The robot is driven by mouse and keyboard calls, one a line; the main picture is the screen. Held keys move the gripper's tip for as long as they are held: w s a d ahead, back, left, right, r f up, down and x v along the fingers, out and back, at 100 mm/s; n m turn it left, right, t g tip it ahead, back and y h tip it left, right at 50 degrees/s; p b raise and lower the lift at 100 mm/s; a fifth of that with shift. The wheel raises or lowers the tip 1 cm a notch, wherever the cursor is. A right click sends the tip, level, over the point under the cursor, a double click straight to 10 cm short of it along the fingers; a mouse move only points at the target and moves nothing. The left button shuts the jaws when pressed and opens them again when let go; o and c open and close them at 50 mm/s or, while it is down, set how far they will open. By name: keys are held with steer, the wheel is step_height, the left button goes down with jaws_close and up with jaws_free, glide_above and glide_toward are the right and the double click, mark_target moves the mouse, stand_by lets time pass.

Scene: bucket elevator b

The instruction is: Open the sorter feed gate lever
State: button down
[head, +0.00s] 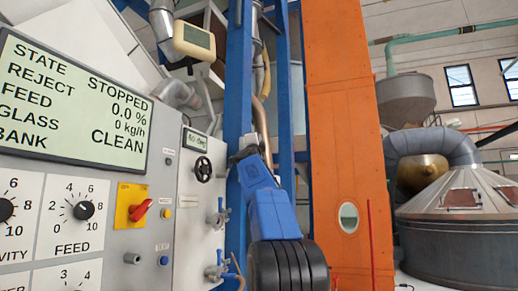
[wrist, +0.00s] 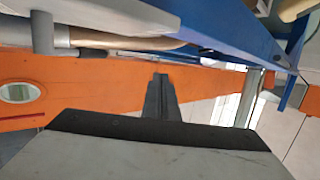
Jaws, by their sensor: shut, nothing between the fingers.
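My gripper (head: 243,150) is at the end of my blue arm in the head view, in front of a blue upright post. In the wrist view its fingers (wrist: 161,78) are together and empty, pointing toward an orange column. I cannot pick out the sorter feed gate lever for certain in either view. A panel display (head: 75,95) reads STATE STOPPED, REJECT 0.0 %, FEED 0 kg/h. Below it is a FEED dial (head: 83,210).
The panel also has a red switch (head: 141,208) on a yellow plate. A black handwheel (head: 203,169) and small valves (head: 218,213) are on the pale cabinet left of my arm. An orange column (head: 345,130) stands right of it, with a large grey vessel (head: 460,245) beyond.

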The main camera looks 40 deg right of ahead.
steer(key=shift+s+a+r, duration=0.45)
steer(key=shift+s+a, duration=0.05)
steer(key=shift+a, duration=0.2)
steer(key=shift+s+a+r, duration=0.45)
steer(key=shift+a, duration=0.2)
steer(key=shift+s, duration=0.1)
